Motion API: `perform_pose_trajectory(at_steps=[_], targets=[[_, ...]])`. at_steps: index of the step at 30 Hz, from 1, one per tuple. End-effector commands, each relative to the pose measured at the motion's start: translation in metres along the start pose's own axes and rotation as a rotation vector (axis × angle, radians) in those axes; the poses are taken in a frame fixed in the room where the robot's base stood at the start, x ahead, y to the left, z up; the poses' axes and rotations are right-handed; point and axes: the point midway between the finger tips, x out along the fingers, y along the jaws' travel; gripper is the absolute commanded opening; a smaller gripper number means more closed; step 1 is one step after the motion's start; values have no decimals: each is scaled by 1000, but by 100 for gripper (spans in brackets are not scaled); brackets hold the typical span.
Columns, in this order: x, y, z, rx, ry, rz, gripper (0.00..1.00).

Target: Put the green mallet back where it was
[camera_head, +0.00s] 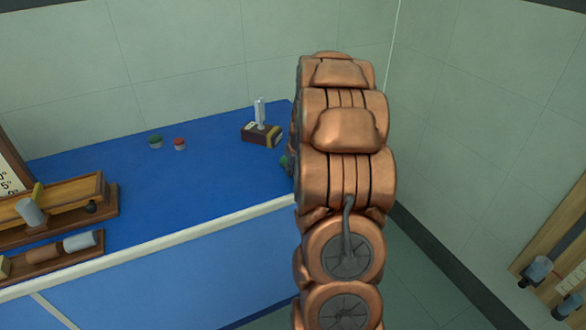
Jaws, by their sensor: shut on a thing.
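My copper-coloured arm rises through the middle of the view and covers the right end of the blue bench. My gripper is hidden behind the arm links, so its fingers do not show. A small green piece (284,162) peeks out at the arm's left edge, near the bench's right end. It may be part of the green mallet, but most of it is covered, and I cannot tell whether it is held or resting.
On the blue bench (215,165) stand a green-topped piece (155,142), a red-topped piece (179,144) and a dark block with a pale upright (262,133). Wooden racks (60,205) are at left. A wooden board (560,255) is at right. The bench middle is clear.

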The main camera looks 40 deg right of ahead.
Motion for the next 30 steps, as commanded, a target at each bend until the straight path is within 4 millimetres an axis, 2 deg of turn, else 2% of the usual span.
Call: perform_pose_trajectory(at_steps=[4, 5, 11, 24, 30], targets=[[4, 0, 2, 1, 0, -1, 0], [3, 0, 1, 1, 0, -1, 18], [3, 0, 1, 1, -1, -1, 39], [-3, 0, 0, 0, 0, 0, 40], [-26, 0, 0, 0, 2, 1, 40]])
